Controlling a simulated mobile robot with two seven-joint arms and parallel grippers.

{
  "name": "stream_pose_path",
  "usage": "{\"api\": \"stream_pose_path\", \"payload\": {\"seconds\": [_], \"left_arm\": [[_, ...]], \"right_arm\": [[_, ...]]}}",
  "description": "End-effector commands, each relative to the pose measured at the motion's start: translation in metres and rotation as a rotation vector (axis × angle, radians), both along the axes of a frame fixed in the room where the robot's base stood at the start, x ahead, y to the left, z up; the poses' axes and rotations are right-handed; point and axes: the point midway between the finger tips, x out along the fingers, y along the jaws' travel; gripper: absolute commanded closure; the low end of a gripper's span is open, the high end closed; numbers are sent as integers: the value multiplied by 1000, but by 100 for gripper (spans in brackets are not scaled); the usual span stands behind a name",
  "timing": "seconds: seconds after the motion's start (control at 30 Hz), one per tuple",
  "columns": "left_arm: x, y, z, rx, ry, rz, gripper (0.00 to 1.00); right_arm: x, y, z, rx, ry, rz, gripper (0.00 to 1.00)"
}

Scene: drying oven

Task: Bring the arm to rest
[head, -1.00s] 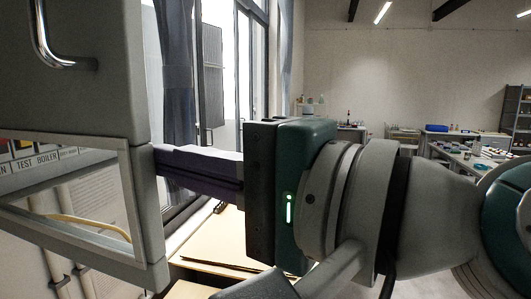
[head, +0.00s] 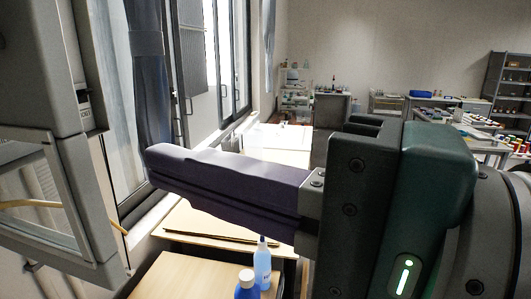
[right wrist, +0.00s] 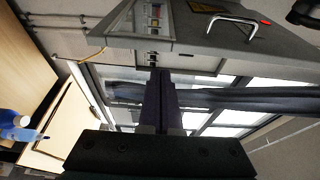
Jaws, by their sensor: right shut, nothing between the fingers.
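My right gripper (head: 158,168) reaches in from the right in the head view. Its dark purple fingers lie together and point left, with nothing between them. The fingers also show in the right wrist view (right wrist: 160,80), pointing away from the camera. The grey drying oven cabinet (head: 35,85) is at the left edge of the head view, with a framed window panel (head: 70,195) low on it. The fingertips are to the right of the panel and look apart from it. In the right wrist view, the cabinet (right wrist: 190,35) with a metal handle (right wrist: 235,20) is at the top. My left gripper is not seen.
A wooden table (head: 190,275) stands below my right gripper, with a blue bottle (head: 246,286) and a clear blue bottle (head: 262,262) near its edge. Windows and a curtain (head: 148,90) are behind. Lab benches (head: 440,105) and shelves (head: 508,85) stand far back.

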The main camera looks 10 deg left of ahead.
Motion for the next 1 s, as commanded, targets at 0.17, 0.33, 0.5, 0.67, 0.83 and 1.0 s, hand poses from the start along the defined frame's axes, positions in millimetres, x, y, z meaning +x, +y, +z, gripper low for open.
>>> {"api": "stream_pose_path", "payload": {"seconds": [0.17, 0.33, 0.5, 0.67, 0.83, 1.0], "left_arm": [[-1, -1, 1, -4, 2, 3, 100], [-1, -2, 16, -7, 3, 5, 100], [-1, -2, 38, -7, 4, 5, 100], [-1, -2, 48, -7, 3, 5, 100], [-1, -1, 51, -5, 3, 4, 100], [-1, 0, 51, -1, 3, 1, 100]], "right_arm": [[-13, -11, -2, -19, -16, -1, 100], [-24, -25, -26, -290, -199, -22, 100], [-38, -103, -97, -912, -331, -32, 100], [-77, -194, -142, -1362, -225, 67, 100], [-113, -246, -155, -1570, -106, 159, 100], [-121, -256, -157, -1611, -78, 182, 100]]}}
